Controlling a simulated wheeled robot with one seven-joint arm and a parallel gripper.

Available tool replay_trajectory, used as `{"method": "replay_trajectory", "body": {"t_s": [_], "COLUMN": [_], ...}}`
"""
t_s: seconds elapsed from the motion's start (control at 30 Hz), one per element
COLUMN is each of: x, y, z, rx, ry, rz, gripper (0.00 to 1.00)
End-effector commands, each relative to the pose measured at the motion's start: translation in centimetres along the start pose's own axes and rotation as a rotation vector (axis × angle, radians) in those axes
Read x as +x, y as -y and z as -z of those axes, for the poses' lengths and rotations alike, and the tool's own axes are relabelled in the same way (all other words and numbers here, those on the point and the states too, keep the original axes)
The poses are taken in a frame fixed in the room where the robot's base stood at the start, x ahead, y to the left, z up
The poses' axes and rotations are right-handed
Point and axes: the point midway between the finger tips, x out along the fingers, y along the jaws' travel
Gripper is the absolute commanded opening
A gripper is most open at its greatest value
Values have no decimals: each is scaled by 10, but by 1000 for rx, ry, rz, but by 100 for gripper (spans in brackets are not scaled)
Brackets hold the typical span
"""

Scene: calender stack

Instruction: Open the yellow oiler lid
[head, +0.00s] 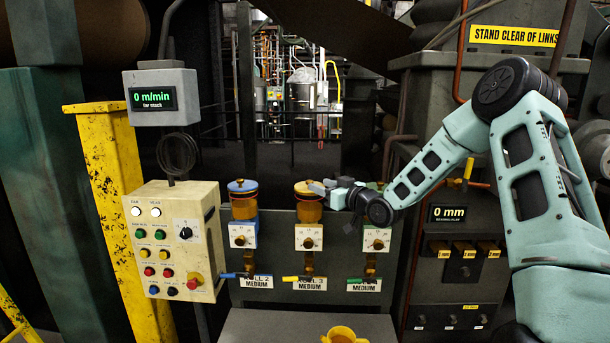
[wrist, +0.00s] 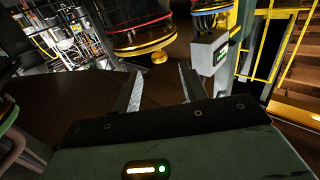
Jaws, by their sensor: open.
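The yellow oiler (head: 308,211) is the middle one of three amber oilers, with its flat yellow-orange lid (head: 306,187) lying on top and looking shut. My gripper (head: 318,187) comes in from the right at lid height, and its tips overlap the lid's right edge in the head view. In the wrist view my gripper (wrist: 160,72) is open with nothing between its fingers. The yellow-rimmed lid (wrist: 145,47) and a small yellow knob (wrist: 158,57) show just beyond the fingertips. Whether a finger touches the lid, I cannot tell.
A blue-lidded oiler (head: 242,200) stands to the left. A green-lidded oiler (head: 376,190) is to the right, partly hidden behind my wrist. Dial plates and coloured levers (head: 300,279) sit below. A button panel (head: 172,240) and yellow post (head: 112,200) stand further left.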

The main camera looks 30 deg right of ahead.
Motion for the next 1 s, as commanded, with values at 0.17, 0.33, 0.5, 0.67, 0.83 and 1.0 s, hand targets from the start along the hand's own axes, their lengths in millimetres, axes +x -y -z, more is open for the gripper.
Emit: {"method": "replay_trajectory", "body": {"t_s": [0.17,0.33,0.5,0.67,0.83,1.0], "x": [38,63,77,80,80,80], "y": [1,1,1,0,0,0], "z": [4,3,1,0,0,0], "rx": [2,1,1,0,0,0], "ry": [-1,-1,1,0,1,1], "rz": [2,1,1,0,0,0], "gripper": [43,43,43,43,43,0]}}
